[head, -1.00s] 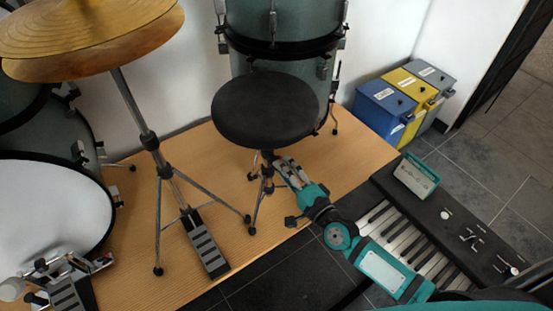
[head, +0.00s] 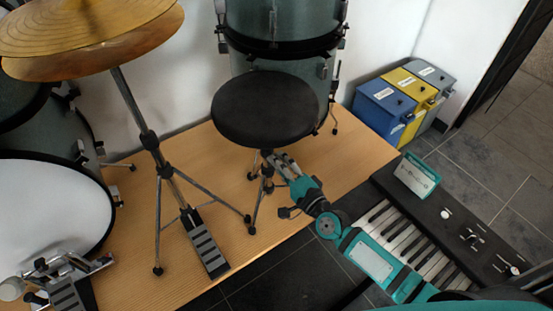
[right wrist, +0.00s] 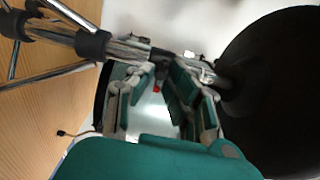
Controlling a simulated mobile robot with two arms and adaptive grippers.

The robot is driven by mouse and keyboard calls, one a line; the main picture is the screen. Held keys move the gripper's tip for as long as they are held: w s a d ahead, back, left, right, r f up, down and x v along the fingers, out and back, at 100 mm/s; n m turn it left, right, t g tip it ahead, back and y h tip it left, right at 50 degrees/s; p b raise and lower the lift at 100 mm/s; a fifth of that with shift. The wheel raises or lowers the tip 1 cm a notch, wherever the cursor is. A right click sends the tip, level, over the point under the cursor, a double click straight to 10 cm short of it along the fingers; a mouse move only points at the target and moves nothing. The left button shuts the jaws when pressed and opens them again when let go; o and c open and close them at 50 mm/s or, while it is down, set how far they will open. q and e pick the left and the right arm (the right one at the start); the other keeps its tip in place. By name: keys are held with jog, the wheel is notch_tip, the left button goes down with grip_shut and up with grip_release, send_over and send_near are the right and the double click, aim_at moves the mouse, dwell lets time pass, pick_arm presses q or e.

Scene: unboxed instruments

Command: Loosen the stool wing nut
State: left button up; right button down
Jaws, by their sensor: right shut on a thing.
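The stool has a round black seat (head: 265,108) and a thin metal post on spread legs, standing on the wooden platform. My right gripper (head: 272,160) reaches in under the seat from the lower right, with its fingertips at the post. In the right wrist view my right gripper (right wrist: 165,66) has its fingers closed in around a small dark part at the post's collar, just below the seat (right wrist: 275,85). The fingertips mostly hide that part, so the wing nut's shape is not clear. The chrome post (right wrist: 55,38) runs off to the upper left. My left gripper is out of view.
A hi-hat stand with cymbals (head: 85,35) and a pedal (head: 206,243) stands left of the stool. Drums (head: 285,25) are behind it. A keyboard (head: 420,240) lies at the lower right. Blue (head: 382,108), yellow and grey bins stand at the back right.

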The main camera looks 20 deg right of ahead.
dwell(0.3)
jog(key=n+p, duration=0.1)
jog(key=n, duration=0.3)
jog(key=shift+n+p, duration=0.3)
jog(key=shift+n, duration=0.1)
jog(key=shift+r, duration=0.1)
